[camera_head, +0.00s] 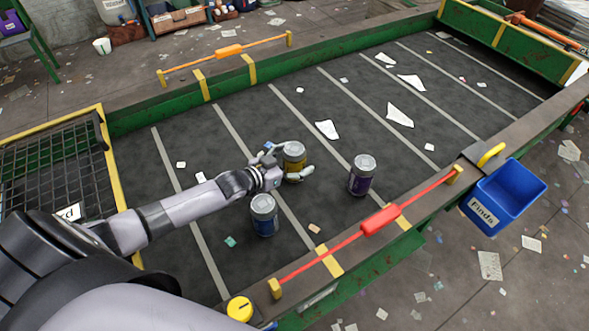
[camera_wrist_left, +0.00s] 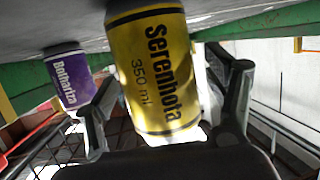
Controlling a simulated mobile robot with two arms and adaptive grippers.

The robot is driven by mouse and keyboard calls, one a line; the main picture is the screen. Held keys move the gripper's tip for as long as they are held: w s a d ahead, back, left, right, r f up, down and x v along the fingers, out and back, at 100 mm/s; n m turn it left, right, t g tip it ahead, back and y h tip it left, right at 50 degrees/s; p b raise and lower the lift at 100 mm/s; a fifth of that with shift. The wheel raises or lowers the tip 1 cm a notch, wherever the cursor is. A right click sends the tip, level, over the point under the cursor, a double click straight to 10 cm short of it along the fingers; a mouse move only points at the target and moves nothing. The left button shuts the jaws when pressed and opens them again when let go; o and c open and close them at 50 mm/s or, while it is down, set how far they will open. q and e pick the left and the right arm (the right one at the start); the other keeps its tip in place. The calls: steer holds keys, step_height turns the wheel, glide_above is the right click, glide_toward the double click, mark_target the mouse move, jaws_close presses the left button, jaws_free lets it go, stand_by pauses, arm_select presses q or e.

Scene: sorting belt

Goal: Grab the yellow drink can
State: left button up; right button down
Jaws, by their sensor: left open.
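The yellow drink can (camera_head: 294,163) stands upright on the dark belt, near its middle. A purple can (camera_head: 361,176), labelled "Bolhariza" in the wrist view (camera_wrist_left: 70,80), stands to the right. A blue can (camera_head: 264,217) stands nearer, below my left wrist. My right gripper is not in view.
A red bar (camera_head: 380,219) runs along the near belt edge, an orange bar (camera_head: 230,50) along the far edge. A blue bin marked "Finds" (camera_head: 505,195) hangs at the near right. A mesh grate (camera_head: 55,165) lies at left.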

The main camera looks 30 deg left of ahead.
arm_select(q)
steer(key=shift+r, duration=0.15)
steer(key=shift+c, duration=0.2)
steer(key=c, duration=0.8)
steer(key=shift+c, duration=0.2)
